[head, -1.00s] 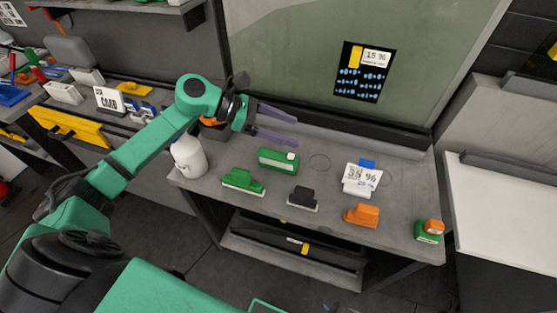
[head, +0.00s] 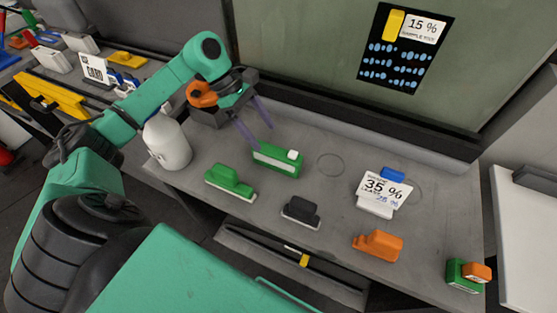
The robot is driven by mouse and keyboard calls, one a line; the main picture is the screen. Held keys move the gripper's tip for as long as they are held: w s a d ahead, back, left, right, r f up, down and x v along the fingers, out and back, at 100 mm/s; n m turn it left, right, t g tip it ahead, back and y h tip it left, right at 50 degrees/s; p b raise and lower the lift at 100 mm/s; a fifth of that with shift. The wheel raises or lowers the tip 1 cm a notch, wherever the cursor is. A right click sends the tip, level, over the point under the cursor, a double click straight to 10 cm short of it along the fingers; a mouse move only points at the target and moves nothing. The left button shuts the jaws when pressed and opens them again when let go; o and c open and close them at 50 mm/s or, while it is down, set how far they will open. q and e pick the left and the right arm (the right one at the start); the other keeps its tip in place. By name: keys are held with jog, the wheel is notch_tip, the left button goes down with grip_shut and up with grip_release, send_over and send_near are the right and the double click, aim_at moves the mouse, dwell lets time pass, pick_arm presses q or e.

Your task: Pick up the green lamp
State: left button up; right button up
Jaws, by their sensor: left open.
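A green box-shaped thing with a white knob on top and a pale stripe on its side (head: 275,161) lies on the grey bench; it looks like the green lamp. My left gripper (head: 261,137) is open and empty, just behind and above this box, with its two purple fingers pointing down toward it. One fingertip is close to the box's back left corner; I cannot tell whether it touches. A second green thing, a block with a raised grip and a pale base (head: 230,181), lies to the left and nearer. My right gripper is out of view.
A white bottle (head: 168,143) stands left of the gripper. A black block (head: 301,211), an orange block (head: 378,246), a 35 % card (head: 383,190) and a green-orange thing (head: 462,275) are spread rightward. A glass pane (head: 310,60) rises behind the bench (head: 330,220).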

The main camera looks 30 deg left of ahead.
aim_at(282, 160)
pick_arm(q)
jog(key=b+x, duration=0.2)
jog(key=x, duration=0.9)
jog(key=shift+f, duration=0.1)
grip_shut()
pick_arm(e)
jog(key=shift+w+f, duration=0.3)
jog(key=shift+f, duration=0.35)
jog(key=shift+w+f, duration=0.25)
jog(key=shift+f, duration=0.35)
